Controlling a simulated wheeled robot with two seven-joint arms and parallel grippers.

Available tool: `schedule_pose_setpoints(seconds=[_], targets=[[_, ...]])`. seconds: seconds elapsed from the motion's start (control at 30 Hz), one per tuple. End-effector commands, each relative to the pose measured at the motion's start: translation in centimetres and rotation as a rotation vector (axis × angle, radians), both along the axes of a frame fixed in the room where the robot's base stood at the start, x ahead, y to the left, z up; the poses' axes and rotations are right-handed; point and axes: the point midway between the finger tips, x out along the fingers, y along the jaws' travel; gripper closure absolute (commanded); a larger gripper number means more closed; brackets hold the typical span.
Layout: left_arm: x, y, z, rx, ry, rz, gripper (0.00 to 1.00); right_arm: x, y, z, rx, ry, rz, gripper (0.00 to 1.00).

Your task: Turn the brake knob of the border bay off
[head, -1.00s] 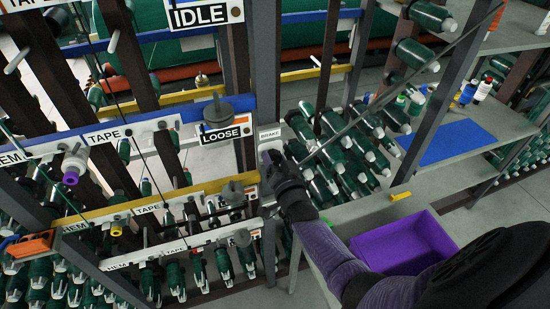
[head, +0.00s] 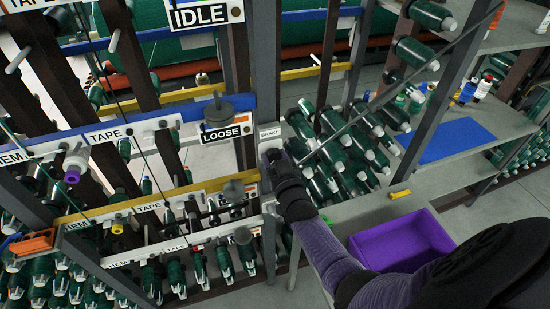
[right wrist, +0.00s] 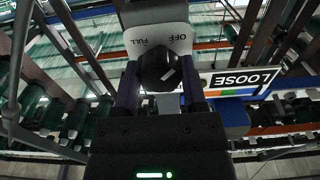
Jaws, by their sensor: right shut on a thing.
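The brake knob (right wrist: 157,68) is black with a short white mark and sits on a pale plate (right wrist: 160,41) lettered OFF and FULL. The white mark is slanted; I cannot tell which word it points to. My right gripper (right wrist: 158,88) is shut on the knob, one finger on each side. In the head view, my right gripper (head: 273,160) is at the grey post just below the BRAKE label (head: 269,132), and it hides the knob there. My left gripper is not in view.
A LOOSE sign (head: 222,132) hangs on the blue rail left of the post. Green spools fill the racks on both sides. A blue mat (head: 458,142) lies on the shelf at right.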

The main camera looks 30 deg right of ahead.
Motion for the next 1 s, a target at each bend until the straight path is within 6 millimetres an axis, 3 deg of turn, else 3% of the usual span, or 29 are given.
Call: schedule_pose_setpoints(seconds=[0.37,0.4,0.53,0.83,1.0], targets=[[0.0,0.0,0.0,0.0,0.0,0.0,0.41,-0.1,0.0,-0.3,-0.005,0.008,0.001,1.0],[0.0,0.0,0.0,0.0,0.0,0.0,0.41,-0.1,0.0,-0.3,-0.005,0.009,0.001,0.4],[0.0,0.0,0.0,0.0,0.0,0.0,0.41,-0.1,0.0,-0.2,-0.005,0.006,0.001,0.12],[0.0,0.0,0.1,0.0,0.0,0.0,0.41,-0.2,0.0,-0.1,-0.004,0.004,0.001,0.11],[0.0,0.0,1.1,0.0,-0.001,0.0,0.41,-2.9,0.7,0.1,-0.004,0.006,0.0,0.11]])
